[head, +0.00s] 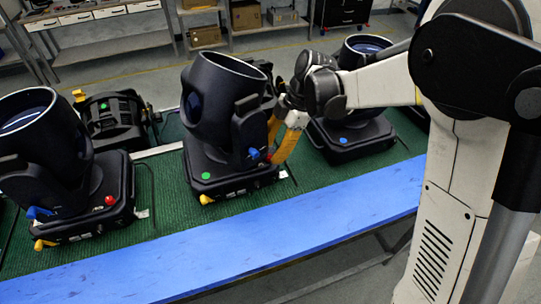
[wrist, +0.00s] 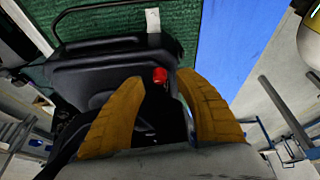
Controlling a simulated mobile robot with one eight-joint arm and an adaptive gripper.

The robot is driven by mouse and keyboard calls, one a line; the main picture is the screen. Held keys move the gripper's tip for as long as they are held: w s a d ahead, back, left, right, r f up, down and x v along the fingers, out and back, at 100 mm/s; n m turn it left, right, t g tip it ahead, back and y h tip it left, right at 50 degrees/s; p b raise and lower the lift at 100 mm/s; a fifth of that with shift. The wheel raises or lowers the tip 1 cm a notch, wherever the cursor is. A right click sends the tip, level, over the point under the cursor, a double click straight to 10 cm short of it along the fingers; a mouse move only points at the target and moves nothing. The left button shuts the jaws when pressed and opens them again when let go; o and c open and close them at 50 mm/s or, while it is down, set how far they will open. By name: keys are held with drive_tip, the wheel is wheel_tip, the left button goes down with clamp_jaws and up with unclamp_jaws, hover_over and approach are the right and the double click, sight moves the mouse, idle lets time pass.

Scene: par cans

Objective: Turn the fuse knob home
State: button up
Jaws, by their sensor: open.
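The middle par can (head: 215,110) is a black lamp head on a black base with a green dot. On its right side, by my fingers, sit a small blue part (head: 253,153) and a red one beside it. In the wrist view a red knob (wrist: 160,75) on the black housing shows between my orange fingertips; I take it for the fuse knob. My gripper (head: 284,143) is open, with one finger on each side of the knob in the picture. I cannot tell whether either finger touches it. Its turn position is not readable.
Other par cans stand close by, one at left (head: 40,140) and one at right (head: 345,135), with a lower black unit (head: 112,115) behind. They rest on a green mat (head: 165,215). A clear blue strip (head: 240,245) runs along the front edge.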

drive_tip(key=shift+x, duration=0.9)
clamp_jaws()
drive_tip(key=shift+w+n+g+h+b, duration=0.15)
drive_tip(key=shift+n+g, duration=0.3)
drive_tip(key=shift+n, duration=0.7)
drive_tip(key=shift+s+n+g+h+b, duration=0.15)
drive_tip(key=shift+n+g, duration=0.3)
drive_tip(key=shift+n, duration=0.7)
drive_tip(key=shift+w, duration=0.1)
unclamp_jaws()
